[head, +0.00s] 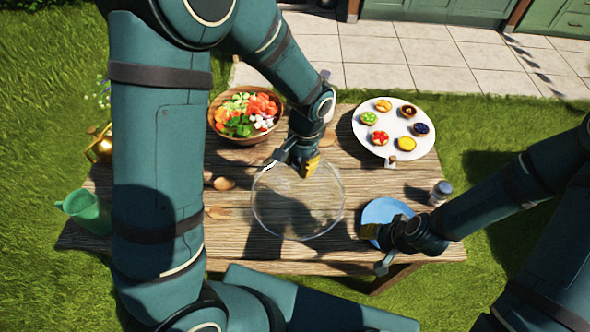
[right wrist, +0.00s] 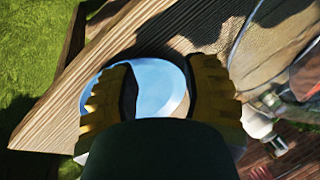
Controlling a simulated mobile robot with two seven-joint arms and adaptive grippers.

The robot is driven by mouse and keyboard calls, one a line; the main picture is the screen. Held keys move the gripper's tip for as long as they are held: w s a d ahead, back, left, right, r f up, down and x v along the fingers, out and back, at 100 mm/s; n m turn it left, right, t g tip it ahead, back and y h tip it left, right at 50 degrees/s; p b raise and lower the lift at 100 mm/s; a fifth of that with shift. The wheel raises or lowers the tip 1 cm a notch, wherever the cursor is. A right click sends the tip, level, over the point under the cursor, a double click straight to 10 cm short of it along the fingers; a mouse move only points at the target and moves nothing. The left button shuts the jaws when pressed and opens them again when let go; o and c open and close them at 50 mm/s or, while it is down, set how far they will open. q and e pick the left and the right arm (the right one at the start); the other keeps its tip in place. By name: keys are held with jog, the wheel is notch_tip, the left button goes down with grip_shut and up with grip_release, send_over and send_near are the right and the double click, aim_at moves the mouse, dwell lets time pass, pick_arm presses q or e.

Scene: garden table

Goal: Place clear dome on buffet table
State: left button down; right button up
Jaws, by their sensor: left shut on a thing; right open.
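The clear dome (head: 297,205) is a transparent round cover over the middle of the wooden table (head: 235,248). My left gripper (head: 309,168) is at the dome's top edge in the head view and is shut on it. I cannot tell whether the dome's rim touches the table. My right gripper (head: 372,240) is open above the blue plate (head: 388,210) at the table's front right. In the right wrist view its yellow fingers (right wrist: 160,92) stand apart, with the blue plate (right wrist: 155,78) showing between them.
A white platter (head: 405,150) of small tarts is at the back right, a salad bowl (head: 243,138) at the back left. A shaker (head: 440,192) stands near the right edge. Wooden spoons (head: 222,184), a green pitcher (head: 85,210) and a golden pot (head: 101,148) are on the left.

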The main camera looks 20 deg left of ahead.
aim_at(298, 173)
pick_arm(q)
jog(key=shift+w+f, duration=0.1)
jog(key=shift+f, duration=2)
pick_arm(e)
jog(key=shift+f, duration=0.2)
pick_arm(q)
jog(key=shift+f, duration=0.1)
jog(key=c, duration=0.7)
grip_release()
jog(key=shift+r, duration=0.25)
pick_arm(e)
jog(key=shift+r, duration=0.1)
pick_arm(q)
notch_tip(298, 173, up, 12)
jog(key=w, duration=0.1)
jog(key=shift+w+d+f+p, duration=0.15)
jog(key=shift+w+d+p, duration=0.05)
jog(key=shift+d+p, duration=0.25)
pick_arm(e)
jog(key=shift+r, duration=0.55)
